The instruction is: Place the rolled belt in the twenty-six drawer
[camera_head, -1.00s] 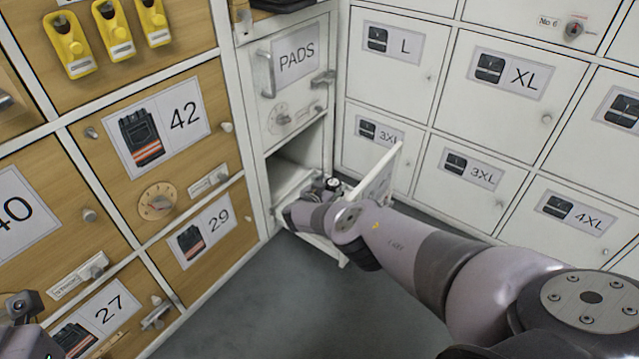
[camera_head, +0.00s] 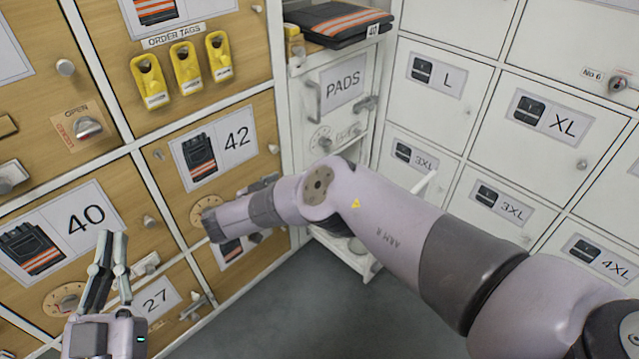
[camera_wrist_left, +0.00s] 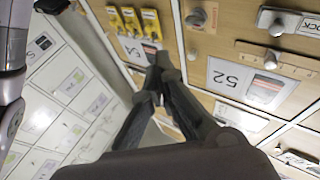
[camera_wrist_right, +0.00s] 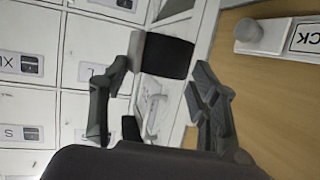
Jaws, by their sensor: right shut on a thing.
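A black, block-like thing, apparently the rolled belt (camera_wrist_right: 165,55), sits between the fingertips of my right gripper (camera_wrist_right: 161,72) in the right wrist view. That gripper is shut on it. In the head view my right arm reaches across the middle and hides the fingers and belt, ending in front of the wooden drawers by 42 (camera_head: 225,150). My left gripper (camera_head: 112,240) is at the lower left, in front of the drawers 40 and 27, its fingertips close together and empty. In the left wrist view its fingers (camera_wrist_left: 157,68) also meet. No label reading twenty-six is legible.
The white PADS cabinet (camera_head: 340,85) stands in the corner, folded workwear (camera_head: 335,22) on top. White lockers (camera_head: 500,150) line the right. Grey floor (camera_head: 330,310) is clear.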

